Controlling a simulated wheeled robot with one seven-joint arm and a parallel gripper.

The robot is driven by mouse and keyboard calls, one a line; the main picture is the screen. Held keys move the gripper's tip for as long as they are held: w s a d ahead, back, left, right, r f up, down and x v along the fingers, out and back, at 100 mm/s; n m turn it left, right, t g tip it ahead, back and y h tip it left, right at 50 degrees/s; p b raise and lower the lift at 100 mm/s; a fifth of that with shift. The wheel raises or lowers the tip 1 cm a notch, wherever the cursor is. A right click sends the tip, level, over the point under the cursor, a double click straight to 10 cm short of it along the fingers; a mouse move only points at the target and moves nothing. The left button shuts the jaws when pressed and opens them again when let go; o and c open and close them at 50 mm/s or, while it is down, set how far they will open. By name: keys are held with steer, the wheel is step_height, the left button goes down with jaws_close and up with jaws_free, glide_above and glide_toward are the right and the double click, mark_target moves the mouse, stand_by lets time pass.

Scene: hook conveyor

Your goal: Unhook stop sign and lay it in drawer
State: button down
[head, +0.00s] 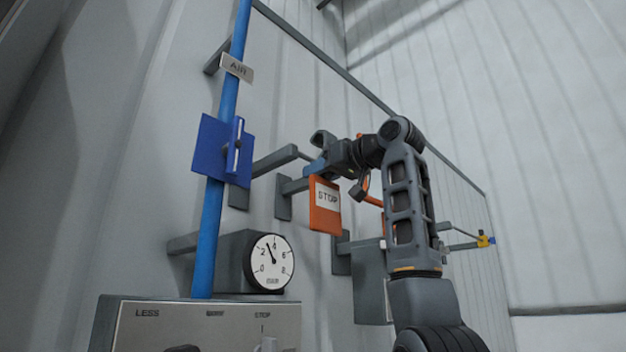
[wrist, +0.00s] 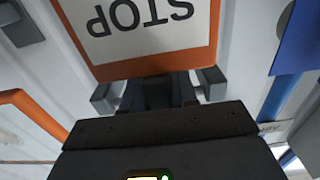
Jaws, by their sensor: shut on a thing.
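The stop sign (head: 325,218) is an orange plate with a white panel reading STOP. In the head view it hangs upright just below my gripper (head: 319,167), beside a grey wall bracket (head: 294,185). In the wrist view the sign (wrist: 208,52) appears upside down, and its orange edge meets the space between the fingers of my gripper (wrist: 158,92). My gripper is shut on the sign's upper edge. The hook's contact with the sign is hidden, so I cannot tell whether it still bears on it. I cannot make out a drawer.
A blue pipe (head: 226,110) with a blue valve plate (head: 208,152) stands left of the sign. A gauge (head: 268,262) and a control panel (head: 215,328) are below. A grey box (head: 371,290) and another orange-edged thing (wrist: 25,98) are close by; pegs project from the wall.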

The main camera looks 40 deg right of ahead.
steer(key=s+b, duration=0.3)
steer(key=s, duration=0.7)
steer(key=shift+s+d, duration=0.15)
steer(key=shift+s, duration=0.05)
stand_by(0.6)
